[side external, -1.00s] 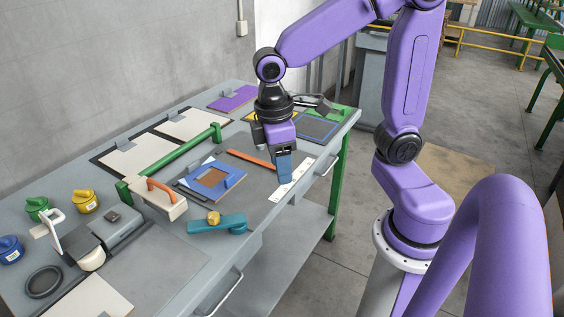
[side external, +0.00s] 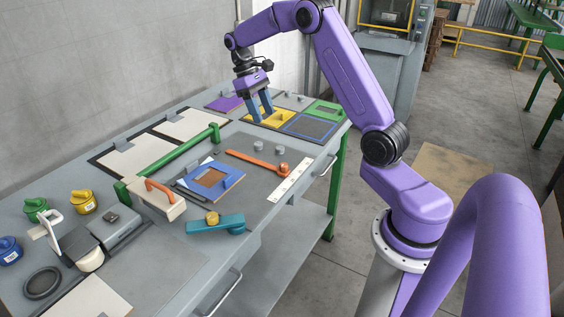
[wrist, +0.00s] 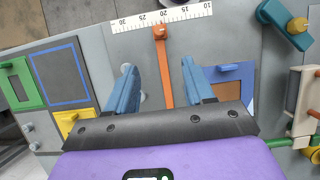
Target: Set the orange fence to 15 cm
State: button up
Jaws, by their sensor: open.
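The orange fence (side external: 255,161) is a flat bar lying on the grey bench plate, with a round orange knob (side external: 283,168) at its ruler end. The white ruler (side external: 290,180) lies along the bench's front edge. In the wrist view the fence (wrist: 165,75) runs away from me to the ruler (wrist: 180,16), and its knob end (wrist: 160,32) sits near the 20 mark. My gripper (side external: 257,111) is open and empty, above the yellow panel at the back of the bench. In the wrist view my gripper's blue fingers (wrist: 158,65) stand apart, with the fence visible between them.
A blue-framed block (side external: 212,179) lies left of the fence, and a teal lever (side external: 216,225) lies in front. Two small grey studs (side external: 279,149) stand behind the fence. A green rail (side external: 170,158) and coloured panels (side external: 310,127) occupy the back and left.

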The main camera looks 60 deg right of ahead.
aim_at(283, 164)
jog(key=x, duration=1.7)
jog(key=shift+s+d+f, duration=0.1)
jog(key=shift+f, duration=0.05)
